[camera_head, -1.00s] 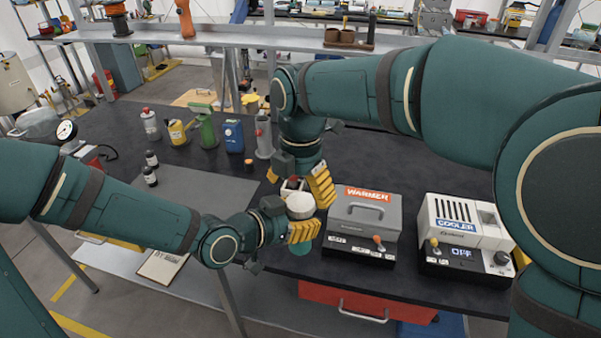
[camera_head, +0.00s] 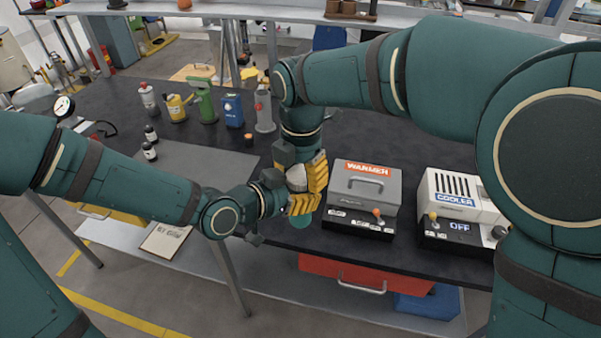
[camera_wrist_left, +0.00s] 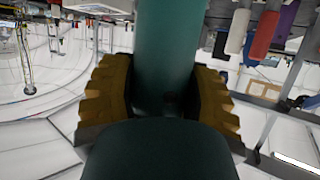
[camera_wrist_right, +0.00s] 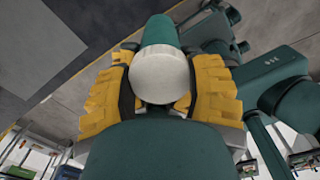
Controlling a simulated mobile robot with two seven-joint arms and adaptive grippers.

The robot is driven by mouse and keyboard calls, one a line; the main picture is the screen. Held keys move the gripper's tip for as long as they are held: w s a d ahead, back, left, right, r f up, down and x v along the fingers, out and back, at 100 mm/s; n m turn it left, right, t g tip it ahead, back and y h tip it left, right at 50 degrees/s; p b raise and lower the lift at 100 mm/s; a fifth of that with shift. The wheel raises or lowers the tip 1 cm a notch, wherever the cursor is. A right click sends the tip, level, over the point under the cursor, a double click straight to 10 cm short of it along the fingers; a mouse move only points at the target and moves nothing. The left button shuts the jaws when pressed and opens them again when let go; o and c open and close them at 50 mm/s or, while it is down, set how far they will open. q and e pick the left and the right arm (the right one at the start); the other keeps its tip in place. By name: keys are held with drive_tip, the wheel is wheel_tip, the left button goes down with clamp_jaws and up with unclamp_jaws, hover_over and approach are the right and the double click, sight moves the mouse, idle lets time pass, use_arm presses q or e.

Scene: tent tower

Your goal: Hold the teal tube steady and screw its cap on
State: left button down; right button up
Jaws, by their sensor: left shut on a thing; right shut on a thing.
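The teal tube is upright in my left gripper (camera_head: 303,205); its lower end (camera_head: 303,222) shows below the fingers. In the left wrist view the tube (camera_wrist_left: 168,45) stands between the yellow fingers. The white cap (camera_head: 297,178) sits at the tube's top, between the yellow fingers of my right gripper (camera_head: 310,176), which is shut on it from above. In the right wrist view the cap (camera_wrist_right: 160,75) is in line with the teal tube (camera_wrist_right: 160,33) beyond it. The joint between cap and tube is hidden, so I cannot tell how tightly they sit.
A grey warmer box (camera_head: 362,190) stands close right of the grippers, with a white cooler (camera_head: 455,205) further right. Several bottles stand at the back left, including a blue can (camera_head: 233,110) and a grey cylinder (camera_head: 264,112).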

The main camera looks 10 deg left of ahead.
drive_tip(key=shift+m, duration=1.7)
drive_tip(key=o, duration=1.3)
drive_tip(key=shift+r, duration=2.3)
